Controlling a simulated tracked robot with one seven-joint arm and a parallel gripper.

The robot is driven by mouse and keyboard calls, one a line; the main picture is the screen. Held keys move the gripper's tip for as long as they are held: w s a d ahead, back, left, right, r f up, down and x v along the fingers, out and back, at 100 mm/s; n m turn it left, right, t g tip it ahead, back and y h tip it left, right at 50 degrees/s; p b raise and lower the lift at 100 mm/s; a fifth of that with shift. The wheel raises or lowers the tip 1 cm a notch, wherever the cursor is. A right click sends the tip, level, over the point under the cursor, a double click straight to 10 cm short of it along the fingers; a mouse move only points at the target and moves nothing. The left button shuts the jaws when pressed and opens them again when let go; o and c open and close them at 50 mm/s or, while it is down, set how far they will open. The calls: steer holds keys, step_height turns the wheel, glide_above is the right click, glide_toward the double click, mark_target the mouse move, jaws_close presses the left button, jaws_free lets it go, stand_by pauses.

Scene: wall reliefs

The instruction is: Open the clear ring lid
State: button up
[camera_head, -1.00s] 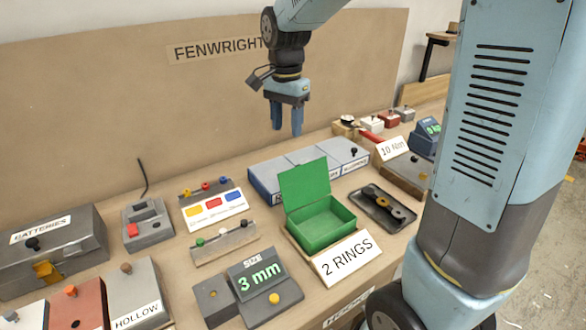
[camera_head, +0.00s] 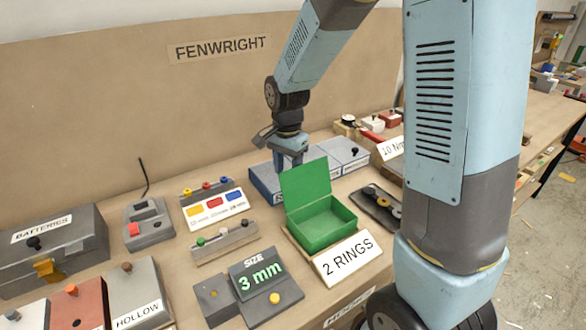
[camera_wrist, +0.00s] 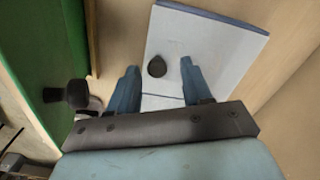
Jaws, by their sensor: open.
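The ring box (camera_head: 263,184) is a low blue-grey box with several flat lids in a row, behind the green box. Its lid labels are too small or hidden to read, so I cannot tell which is marked clear. My gripper (camera_head: 287,163) is open, pointing down over the left part of this box. In the wrist view a pale lid (camera_wrist: 205,45) with a dark round knob (camera_wrist: 156,67) lies below. The knob appears between my open fingertips (camera_wrist: 159,65); I see no contact. The lid lies flat.
The green box (camera_head: 325,225) with its raised lid (camera_head: 304,182) stands close in front of my gripper; the lid also shows at the wrist view's left (camera_wrist: 40,50). A dark tray with rings (camera_head: 382,204) is to the right. A dark knob (camera_head: 354,152) stands on the right lid.

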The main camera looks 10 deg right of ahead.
steer(key=shift+f, duration=0.25)
steer(key=shift+r, duration=0.1)
jaws_close()
stand_by(0.4)
